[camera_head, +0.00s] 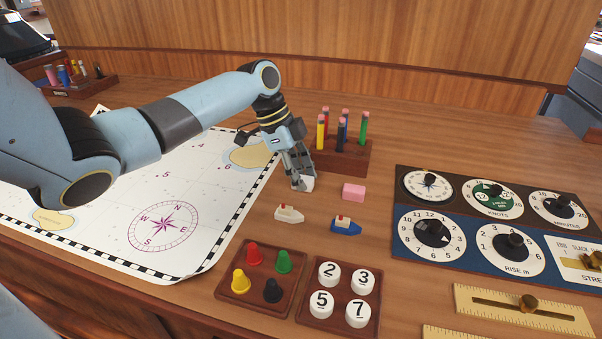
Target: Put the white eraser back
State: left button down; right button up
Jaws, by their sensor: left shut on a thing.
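The white eraser (306,184) is between the fingertips of my left gripper (301,180), low over the table or on it; I cannot tell which. My left arm reaches in from the left, and the gripper points down and is shut on the eraser. A pink eraser (353,192) lies on the table just right of it. A wooden pencil block (343,158) with several upright pencils stands behind the gripper. My right gripper is not in view.
A chart (160,190) lies at left. A white boat (289,214) and a blue boat (346,226) sit in front of the gripper. Trays of coloured pegs (238,294) and numbered discs (322,318) are nearer. A dial panel (470,250) is at right.

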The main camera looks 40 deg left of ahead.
pick_arm(q)
jog(key=c, duration=1.5)
grip_release()
jog(key=shift+f, duration=0.15)
jog(key=o, duration=0.4)
jog(key=shift+r, duration=0.3)
jog(key=b+v, duration=0.1)
jog(key=v, duration=1)
jog(key=shift+a+r, duration=0.15)
jog(key=shift+r, duration=0.25)
jog(key=shift+s, duration=0.1)
